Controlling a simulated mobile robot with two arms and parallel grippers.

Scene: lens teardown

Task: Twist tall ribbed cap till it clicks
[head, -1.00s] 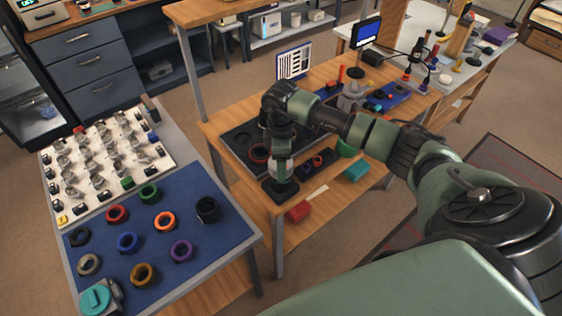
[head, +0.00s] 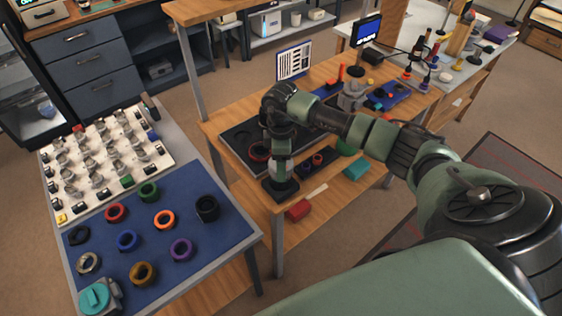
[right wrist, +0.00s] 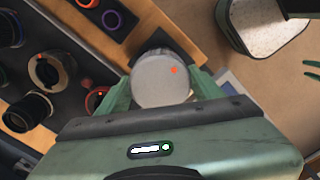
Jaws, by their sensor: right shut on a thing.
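My right gripper (right wrist: 160,92) is shut on a round grey cap (right wrist: 158,76), with one green finger on each side of it. The cap's flat top faces the camera and bears a small orange mark; its ribbed side is mostly hidden. In the head view the right gripper (head: 282,176) points down over a black square base (head: 284,194) at the wooden bench's front. The cap stands above that base; whether it is seated cannot be told. My left gripper is not in view.
Behind my gripper, a dark tray (head: 235,138) holds lens parts, including a red ring. Coloured rings lie on a dark strip to the right. A red box (head: 298,209) and a teal box (head: 357,168) sit close by. A blue mat (head: 205,240) with rings lies left.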

